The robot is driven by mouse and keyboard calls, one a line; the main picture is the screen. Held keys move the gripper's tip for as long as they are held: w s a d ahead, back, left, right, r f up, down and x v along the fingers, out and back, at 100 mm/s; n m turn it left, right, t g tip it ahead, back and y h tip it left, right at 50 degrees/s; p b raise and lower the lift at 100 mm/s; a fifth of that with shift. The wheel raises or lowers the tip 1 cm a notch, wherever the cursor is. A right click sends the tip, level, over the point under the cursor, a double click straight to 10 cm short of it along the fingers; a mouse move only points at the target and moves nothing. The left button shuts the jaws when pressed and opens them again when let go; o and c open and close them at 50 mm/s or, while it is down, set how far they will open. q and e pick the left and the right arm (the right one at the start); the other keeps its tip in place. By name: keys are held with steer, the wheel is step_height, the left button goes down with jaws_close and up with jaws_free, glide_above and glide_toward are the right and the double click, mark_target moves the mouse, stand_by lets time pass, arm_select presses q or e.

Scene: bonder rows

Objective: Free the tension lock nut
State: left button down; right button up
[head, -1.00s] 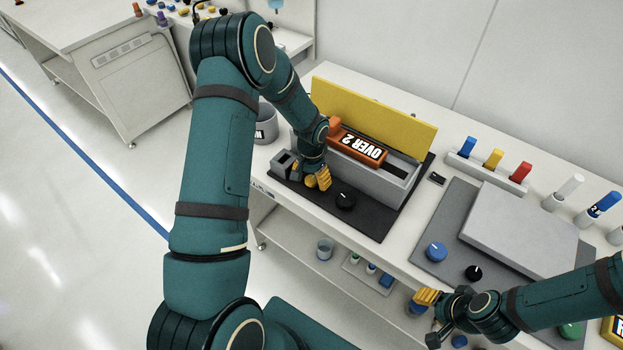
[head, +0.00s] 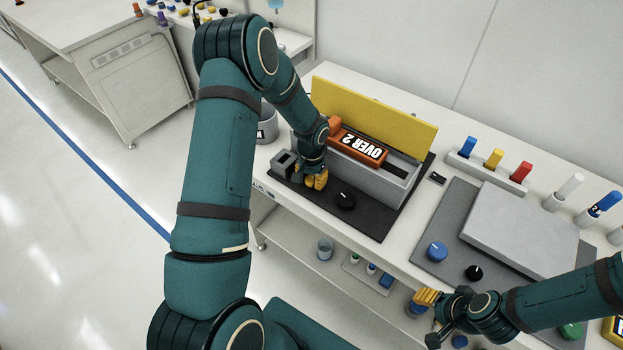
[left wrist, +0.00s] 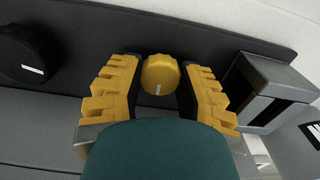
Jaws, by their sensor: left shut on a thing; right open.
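The tension lock nut appears to be the yellow round knob (left wrist: 160,75) with a white mark, seen in the left wrist view on the dark base plate (head: 372,222). My left gripper (left wrist: 162,88) has its yellow fingers on either side of the knob and is shut on it. In the head view my left gripper (head: 314,180) hides most of the knob. A black knob (head: 345,200) with a white mark sits to its right; it also shows in the left wrist view (left wrist: 28,55). My right gripper (head: 428,318) is open and empty near the front of the bench.
A grey box (head: 285,163) stands just left of my left gripper.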

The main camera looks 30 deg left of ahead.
arm_select(q)
steer(key=n+b, duration=0.1)
steer(key=n, duration=0.1)
steer(key=shift+f+n+b, duration=0.15)
steer(key=shift+n+b, duration=0.15)
steer(key=shift+b, duration=0.05)
steer(key=shift+n+b, duration=0.4)
steer(key=shift+n, duration=0.5)
steer(key=n, duration=0.2)
steer(key=shift+n+b, duration=0.3)
steer(key=shift+n, duration=0.1)
steer(key=n, duration=0.2)
steer(key=shift+n, duration=0.3)
steer(key=n, duration=0.2)
steer(key=shift+n, duration=0.4)
steer(key=n+p, duration=0.1)
steer(key=n, duration=0.1)
steer(key=shift+n, duration=0.4)
steer(key=n+p, duration=0.1)
steer(key=n, duration=0.2)
steer(key=shift+s, duration=0.1)
steer(key=shift+n+p, duration=0.8)
steer(key=shift+n, duration=1.1)
